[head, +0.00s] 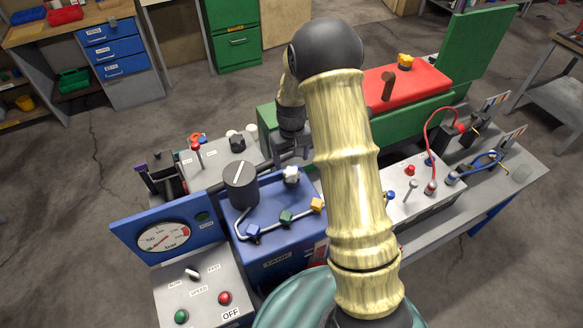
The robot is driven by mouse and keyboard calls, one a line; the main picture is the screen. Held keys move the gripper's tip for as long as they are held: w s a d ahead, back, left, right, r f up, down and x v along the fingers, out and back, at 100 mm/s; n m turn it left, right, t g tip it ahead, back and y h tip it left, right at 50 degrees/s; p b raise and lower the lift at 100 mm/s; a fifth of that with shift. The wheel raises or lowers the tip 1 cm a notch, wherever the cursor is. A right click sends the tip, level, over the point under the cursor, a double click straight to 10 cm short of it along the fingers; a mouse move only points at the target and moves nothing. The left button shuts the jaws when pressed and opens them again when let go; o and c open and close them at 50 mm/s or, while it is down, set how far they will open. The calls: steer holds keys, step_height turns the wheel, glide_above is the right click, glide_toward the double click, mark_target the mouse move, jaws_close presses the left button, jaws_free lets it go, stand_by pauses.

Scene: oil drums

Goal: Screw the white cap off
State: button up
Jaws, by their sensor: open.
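A white cap (291,175) sits on top of the blue tank box (272,264), near its back edge. Blue (253,231), green (286,217) and yellow (317,205) knobs sit along a pipe in front of it. My gripper (292,158) points down just above and behind the white cap in the picture. It appears open and empty, and I cannot tell the exact gap to the cap. My arm hides part of the gripper and the bench to its right.
A pressure gauge panel (164,240) and a switch box (203,287) are at front left. A grey box (430,197) with a red cable and a red-lidded green box (407,88) lie right of my arm.

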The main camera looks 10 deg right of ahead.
mark_target(292, 172)
step_height(292, 172, down, 6)
steer(key=shift+f+p, duration=0.25)
steer(key=shift+p, duration=0.65)
steer(key=c, duration=1.1)
steer(key=shift+o, duration=0.2)
steer(key=n, duration=0.6)
